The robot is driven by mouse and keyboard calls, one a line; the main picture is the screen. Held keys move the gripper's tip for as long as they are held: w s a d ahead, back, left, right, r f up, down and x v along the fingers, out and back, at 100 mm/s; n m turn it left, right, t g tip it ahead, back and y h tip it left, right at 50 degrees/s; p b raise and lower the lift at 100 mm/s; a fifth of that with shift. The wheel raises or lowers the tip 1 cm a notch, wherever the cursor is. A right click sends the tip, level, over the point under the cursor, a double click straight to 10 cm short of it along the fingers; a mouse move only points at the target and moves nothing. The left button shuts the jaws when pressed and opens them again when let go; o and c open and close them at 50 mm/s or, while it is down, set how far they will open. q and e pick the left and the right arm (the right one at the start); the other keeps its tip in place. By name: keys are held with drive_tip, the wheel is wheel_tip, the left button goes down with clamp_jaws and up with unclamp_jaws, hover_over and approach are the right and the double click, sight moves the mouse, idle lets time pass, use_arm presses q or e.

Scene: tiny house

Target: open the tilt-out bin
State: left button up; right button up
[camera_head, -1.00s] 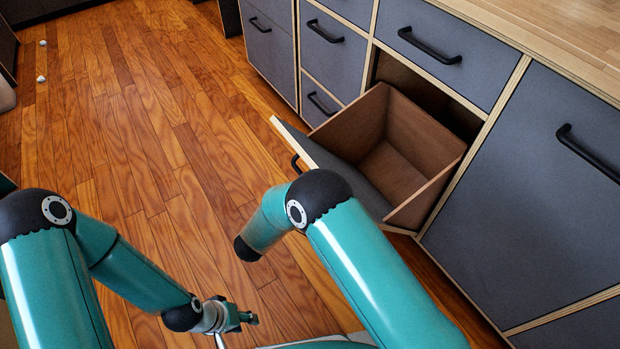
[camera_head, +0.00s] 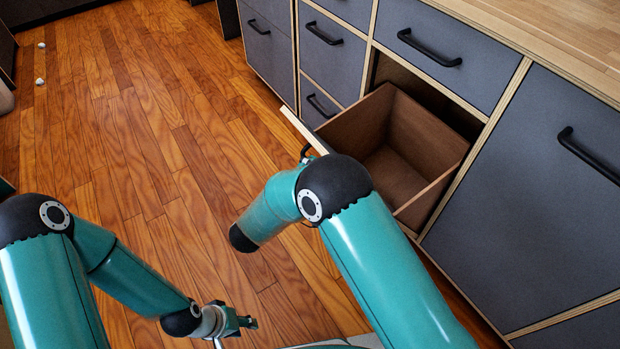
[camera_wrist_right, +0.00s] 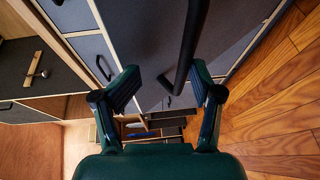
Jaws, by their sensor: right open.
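The tilt-out bin (camera_head: 362,125) stands tilted out of the cabinet, its brown box open at the top and empty where visible. My right arm's elbow hides much of its grey front; part of its black handle (camera_head: 306,151) shows beside the elbow. My right gripper is hidden in the head view. In the right wrist view my right gripper (camera_wrist_right: 163,90) is open, with a black bar handle (camera_wrist_right: 186,45) on a grey front between and beyond its fingers; contact cannot be told. My left gripper (camera_head: 240,322) is low over the floor, away from the bin; its jaw state is unclear.
Grey drawers with black handles (camera_head: 430,47) lie above and left of the bin. A closed grey door (camera_head: 540,200) is to its right, under a wooden countertop (camera_head: 560,35). The wooden floor (camera_head: 150,150) is mostly clear, with small white objects (camera_head: 40,81) far left.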

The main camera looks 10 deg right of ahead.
drive_tip(key=shift+t, duration=0.4)
drive_tip(key=r, duration=0.3)
drive_tip(key=a+r, duration=0.1)
drive_tip(key=r, duration=0.1)
drive_tip(key=shift+s, duration=0.1)
